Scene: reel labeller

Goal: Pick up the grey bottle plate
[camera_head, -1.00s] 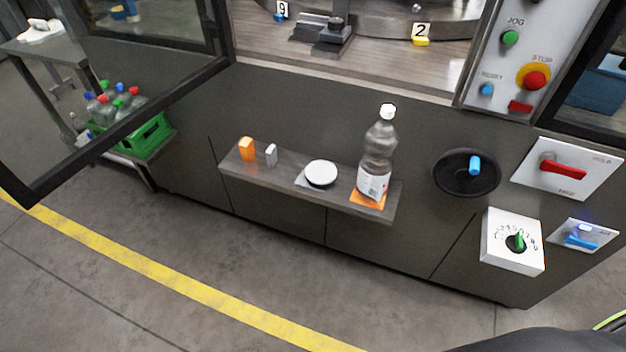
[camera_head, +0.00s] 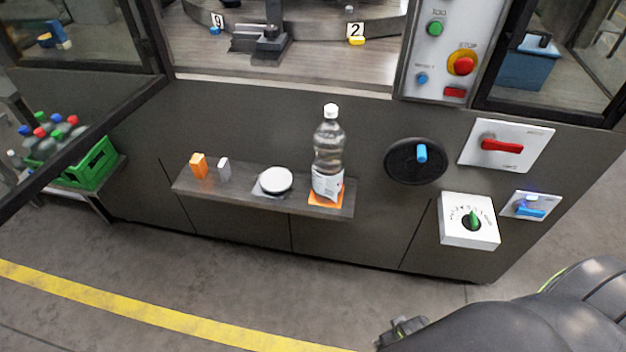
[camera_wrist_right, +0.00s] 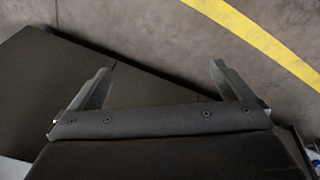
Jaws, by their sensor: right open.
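A small grey upright block (camera_head: 224,168) stands on the narrow shelf, just right of an orange block (camera_head: 199,166). Further right, a light grey square plate (camera_head: 262,190) lies flat under a white round disc (camera_head: 276,180). I cannot tell which grey piece is the bottle plate. A clear bottle (camera_head: 328,150) with a white cap stands upright on an orange square (camera_head: 325,200) at the shelf's right end. My right gripper (camera_wrist_right: 160,76) is open and empty over the floor, well apart from the shelf. In the head view its end (camera_head: 404,330) is low, in front of the machine. My left gripper is out of view.
The shelf (camera_head: 235,196) juts from the dark machine front. Right of it are a black dial (camera_head: 416,162), a white knob box (camera_head: 469,220) and a red-handled switch (camera_head: 502,146). A green bottle crate (camera_head: 90,165) stands at left, behind a dark door frame. The floor in front is clear.

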